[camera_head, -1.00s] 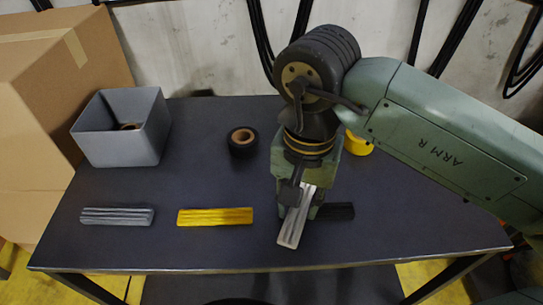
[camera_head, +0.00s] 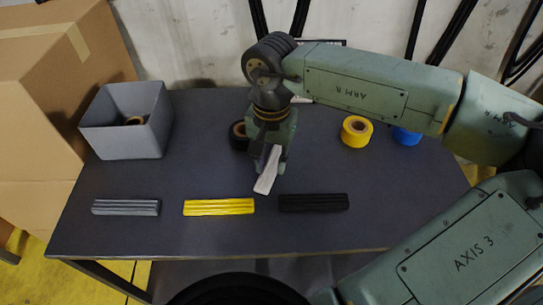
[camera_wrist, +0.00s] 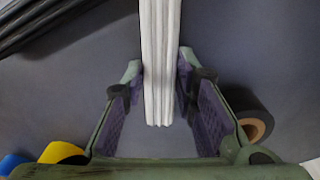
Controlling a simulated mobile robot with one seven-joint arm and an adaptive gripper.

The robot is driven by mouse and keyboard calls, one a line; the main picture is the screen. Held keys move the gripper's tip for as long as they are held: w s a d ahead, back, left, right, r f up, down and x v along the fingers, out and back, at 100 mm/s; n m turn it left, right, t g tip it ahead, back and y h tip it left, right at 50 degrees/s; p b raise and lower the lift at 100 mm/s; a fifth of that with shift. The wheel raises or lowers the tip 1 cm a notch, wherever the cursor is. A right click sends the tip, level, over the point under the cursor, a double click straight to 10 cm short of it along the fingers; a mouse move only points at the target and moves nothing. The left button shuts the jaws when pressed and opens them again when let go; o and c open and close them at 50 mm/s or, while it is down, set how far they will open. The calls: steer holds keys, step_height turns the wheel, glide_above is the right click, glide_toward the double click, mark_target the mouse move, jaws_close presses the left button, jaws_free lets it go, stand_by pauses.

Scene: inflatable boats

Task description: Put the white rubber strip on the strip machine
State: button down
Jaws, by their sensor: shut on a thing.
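The white rubber strip (camera_head: 267,172) is held in my gripper (camera_head: 272,160) over the middle of the dark table. In the wrist view the ridged white strip (camera_wrist: 157,70) runs between the two fingers of my gripper (camera_wrist: 159,90), with its near end sticking out toward the palm. In the head view one end slants down to the front left, and the upper part is hidden by the gripper. I cannot make out a strip machine in these views.
On the table (camera_head: 120,235) lie a grey strip (camera_head: 126,207), a yellow strip (camera_head: 219,207) and a black strip (camera_head: 313,203). A black roll (camera_head: 238,136), a yellow roll (camera_head: 356,131) and a blue roll (camera_head: 407,136) stand behind. A grey bin (camera_head: 125,141) and a cardboard box (camera_head: 45,110) are at left.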

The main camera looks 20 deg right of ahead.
steer(key=shift+f, duration=0.2)
steer(key=c, duration=1.3)
jaws_free()
